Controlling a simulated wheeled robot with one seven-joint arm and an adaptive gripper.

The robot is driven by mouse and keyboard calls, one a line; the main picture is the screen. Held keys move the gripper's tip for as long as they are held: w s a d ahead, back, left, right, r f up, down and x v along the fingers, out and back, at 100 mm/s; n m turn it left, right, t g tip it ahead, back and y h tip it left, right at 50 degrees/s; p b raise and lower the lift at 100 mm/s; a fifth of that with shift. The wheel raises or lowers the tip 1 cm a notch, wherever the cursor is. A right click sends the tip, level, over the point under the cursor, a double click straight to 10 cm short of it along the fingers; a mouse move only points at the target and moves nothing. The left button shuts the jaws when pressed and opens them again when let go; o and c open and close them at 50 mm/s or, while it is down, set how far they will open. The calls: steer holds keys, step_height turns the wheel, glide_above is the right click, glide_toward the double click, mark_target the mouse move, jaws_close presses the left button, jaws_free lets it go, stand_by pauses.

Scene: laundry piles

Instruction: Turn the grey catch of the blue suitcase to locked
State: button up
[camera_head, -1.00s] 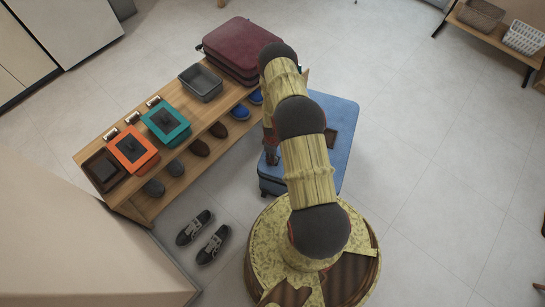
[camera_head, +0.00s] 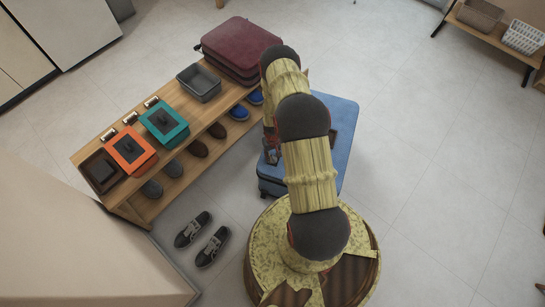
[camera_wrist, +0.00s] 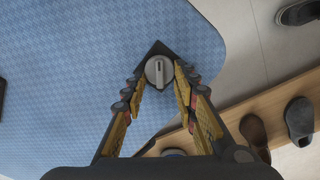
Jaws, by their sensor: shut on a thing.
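The blue suitcase (camera_head: 345,125) lies flat on the floor, partly behind my arm in the head view. Its blue woven top (camera_wrist: 90,60) fills much of the wrist view. The grey catch (camera_wrist: 159,71) is a round knob with a raised ridge, on a dark diamond-shaped plate near the suitcase's edge. The ridge runs roughly up and down in the wrist view. My gripper (camera_wrist: 160,78) is shut on the catch, one finger at each side. In the head view my gripper (camera_head: 271,150) is over the suitcase's left side and the catch is hidden.
A wooden bench (camera_head: 178,188) stands left of the suitcase, close to my gripper. It bears a maroon suitcase (camera_head: 238,45), a grey bin (camera_head: 200,84), and teal (camera_head: 165,122) and orange (camera_head: 131,150) boxes. Shoes are below and beside it.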

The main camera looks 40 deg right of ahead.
mark_target(274, 158)
steer(key=m, duration=0.3)
steer(key=shift+d+m, duration=0.15)
steer(key=shift+m, duration=0.25)
steer(key=m, duration=0.4)
steer(key=shift+s+d+b, duration=0.15)
steer(key=shift+b, duration=0.2)
steer(key=o, duration=1.1)
steer(key=shift+r, duration=0.1)
step_height(274, 158, up, 12)
steer(key=shift+f, duration=0.1)
